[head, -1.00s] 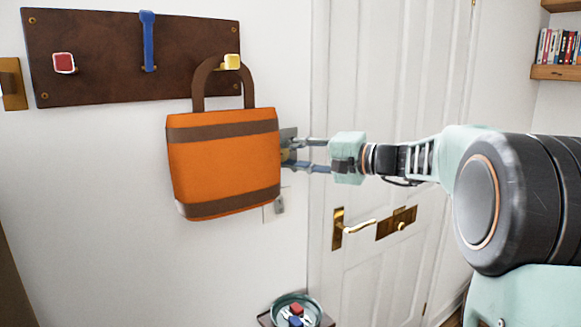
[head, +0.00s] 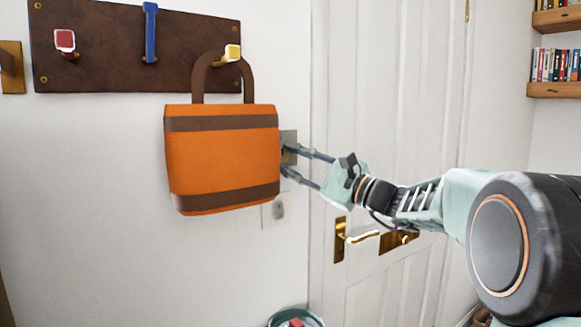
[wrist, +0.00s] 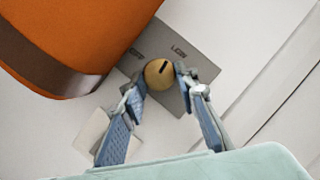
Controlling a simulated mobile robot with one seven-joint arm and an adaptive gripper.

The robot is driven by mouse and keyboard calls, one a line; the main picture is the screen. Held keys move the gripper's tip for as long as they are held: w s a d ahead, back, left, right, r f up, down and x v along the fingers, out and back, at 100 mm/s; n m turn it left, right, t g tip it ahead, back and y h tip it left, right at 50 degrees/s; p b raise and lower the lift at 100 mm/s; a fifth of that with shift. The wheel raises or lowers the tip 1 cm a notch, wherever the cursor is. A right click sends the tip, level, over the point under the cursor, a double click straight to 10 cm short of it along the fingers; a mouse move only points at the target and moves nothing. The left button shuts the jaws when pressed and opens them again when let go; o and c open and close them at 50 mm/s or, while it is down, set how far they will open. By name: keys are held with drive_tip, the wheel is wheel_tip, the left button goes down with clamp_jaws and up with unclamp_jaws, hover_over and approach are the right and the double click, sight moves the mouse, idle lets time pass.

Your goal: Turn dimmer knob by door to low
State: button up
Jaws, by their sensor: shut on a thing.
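The dimmer knob (wrist: 156,76) is a round brass dial with a dark slot, on a grey plate (wrist: 205,72) on the wall. The slot tilts toward the upper right in the wrist view, toward a small label that seems to read LOW. Another label, too small to read, is at upper left. My gripper (wrist: 158,80) has one finger on each side of the knob and is shut on it. In the head view, my gripper (head: 284,160) reaches the plate (head: 290,135) from the right, and the bag partly hides the knob and fingertips.
An orange bag (head: 222,155) hangs from the yellow hook (head: 232,53) on a brown rack (head: 105,65), close beside my fingers. A pale wall plate (head: 268,217) is below. A white door (head: 385,110) with a brass handle (head: 362,237) stands right.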

drive_tip(key=shift+f+m+t, duration=0.15)
drive_tip(key=shift+m+t, duration=0.15)
drive_tip(key=shift+m, duration=0.5)
drive_tip(key=shift+m+b, duration=0.3)
drive_tip(key=shift+b, duration=0.05)
drive_tip(key=o, duration=1.2)
drive_tip(key=shift+c, duration=0.2)
drive_tip(key=v, duration=1.2)
drive_tip(key=shift+a+f, duration=0.1)
